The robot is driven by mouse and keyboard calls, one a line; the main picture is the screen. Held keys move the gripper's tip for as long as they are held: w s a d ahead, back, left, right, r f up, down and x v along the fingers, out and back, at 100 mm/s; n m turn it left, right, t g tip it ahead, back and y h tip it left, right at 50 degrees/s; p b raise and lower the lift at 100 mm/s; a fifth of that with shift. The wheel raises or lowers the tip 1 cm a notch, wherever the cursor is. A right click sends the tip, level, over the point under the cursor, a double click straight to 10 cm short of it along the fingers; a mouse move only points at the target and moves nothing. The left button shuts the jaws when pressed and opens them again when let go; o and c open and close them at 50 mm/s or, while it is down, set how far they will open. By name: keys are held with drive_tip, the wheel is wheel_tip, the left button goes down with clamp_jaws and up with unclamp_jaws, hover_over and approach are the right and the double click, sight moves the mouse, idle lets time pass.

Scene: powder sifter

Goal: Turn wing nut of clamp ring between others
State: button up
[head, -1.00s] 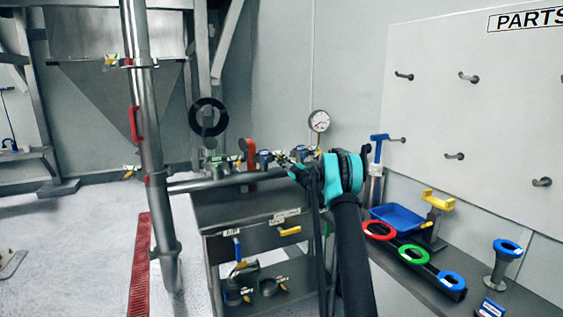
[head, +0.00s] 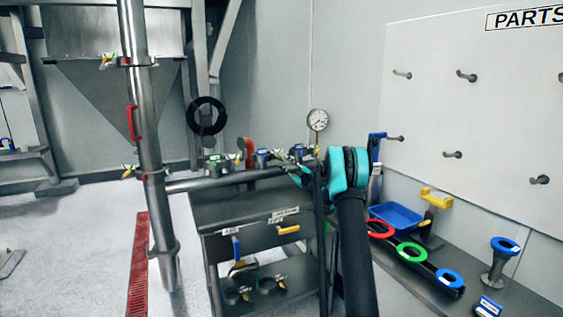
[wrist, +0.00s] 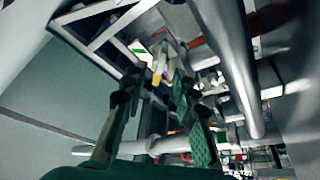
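Several clamp rings sit in a row along the top of the grey cart. A green-marked clamp ring (head: 217,163) is at the left, a blue-marked clamp ring (head: 265,157) is in the middle, and another clamp ring (head: 299,152) is at the right, close to my gripper. My gripper (head: 293,168) is at the cart's right end, mostly hidden by my own arm in the head view. In the wrist view my gripper (wrist: 168,80) has its two fingers apart with a gap between. A yellowish wing nut (wrist: 162,67) shows beyond the fingertips; I see no contact.
A vertical steel pipe (head: 147,120) with clamps stands left of the cart (head: 235,208). A pressure gauge (head: 317,120) rises behind my gripper. At right, a bench carries a blue tray (head: 397,215) and red, green and blue rings. More clamp rings lie on the lower shelf.

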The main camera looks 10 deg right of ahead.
drive_tip(key=shift+v, duration=1.25)
